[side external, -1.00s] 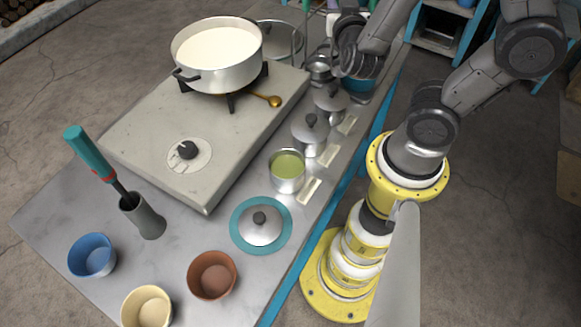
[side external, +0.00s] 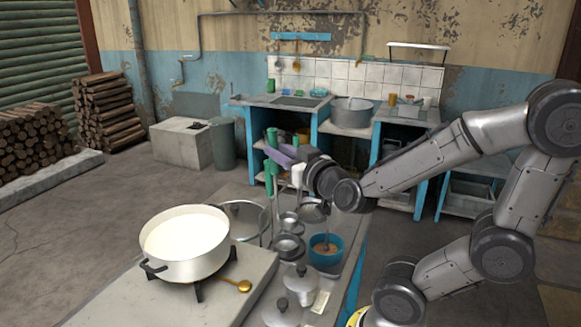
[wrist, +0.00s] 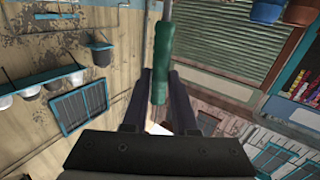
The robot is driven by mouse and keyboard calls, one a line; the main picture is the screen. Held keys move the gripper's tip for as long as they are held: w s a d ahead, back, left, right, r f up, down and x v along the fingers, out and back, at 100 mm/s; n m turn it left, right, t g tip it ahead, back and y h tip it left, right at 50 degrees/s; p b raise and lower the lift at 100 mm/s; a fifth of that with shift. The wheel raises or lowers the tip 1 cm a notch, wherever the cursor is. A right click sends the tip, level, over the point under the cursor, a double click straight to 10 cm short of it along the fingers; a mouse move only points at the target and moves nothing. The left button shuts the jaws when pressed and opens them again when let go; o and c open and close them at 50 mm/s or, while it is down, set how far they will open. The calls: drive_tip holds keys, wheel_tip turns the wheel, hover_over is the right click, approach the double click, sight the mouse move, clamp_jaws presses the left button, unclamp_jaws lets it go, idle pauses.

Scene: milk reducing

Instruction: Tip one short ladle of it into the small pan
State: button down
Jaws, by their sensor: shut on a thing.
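The white pot of milk (side external: 186,244) stands on a burner on the stove block, left of centre in the side view. My gripper (side external: 283,153) is up behind and to the right of the pot, over the far end of the bench. It is shut on a green handle (wrist: 161,62), which lies between the fingers in the wrist view with a thin metal shaft running from it. The far end of that tool is not clear, so I cannot tell if it is the ladle. Small metal pans (side external: 288,247) stand below my gripper; which is the small pan is unclear.
A blue pot (side external: 325,249) with brown contents and a utensil in it stands right of the small pans. Lidded pots (side external: 301,279) stand nearer. A gold spoon (side external: 238,285) lies on the stove block (side external: 205,303). A glass lid (side external: 243,218) stands behind the milk pot.

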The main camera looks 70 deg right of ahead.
drive_tip(key=w+a+r+n+t+y, duration=0.1)
drive_tip(key=w+a+r+n+y, duration=0.1)
drive_tip(key=a+n+y, duration=0.55)
drive_tip(key=w+a+r+n+y, duration=0.15)
drive_tip(key=a+n+y, duration=0.25)
drive_tip(key=a+y, duration=0.55)
drive_tip(key=s+a+f+n+g+y, duration=0.8)
drive_tip(key=s+f+n+g+y, duration=0.25)
drive_tip(key=s+g, duration=0.25)
wheel_tip(320, 180, down, 9)
drive_tip(key=shift+w+d, duration=0.2)
drive_tip(key=shift+d, duration=0.05)
idle(0.8)
wheel_tip(320, 180, up, 8)
drive_tip(key=shift+f, duration=0.15)
idle(0.9)
drive_tip(key=shift+s, duration=0.15)
drive_tip(key=shift+s+a+f+n, duration=0.15)
drive_tip(key=shift+s+n, duration=0.35)
drive_tip(key=shift+s, duration=0.2)
drive_tip(key=shift+s+a+f+n, duration=0.1)
drive_tip(key=shift+s+n, duration=0.4)
drive_tip(key=shift+s, duration=0.15)
drive_tip(key=shift+s+a+f+n, duration=0.15)
drive_tip(key=shift+s+n, duration=0.35)
drive_tip(key=shift+s, duration=0.2)
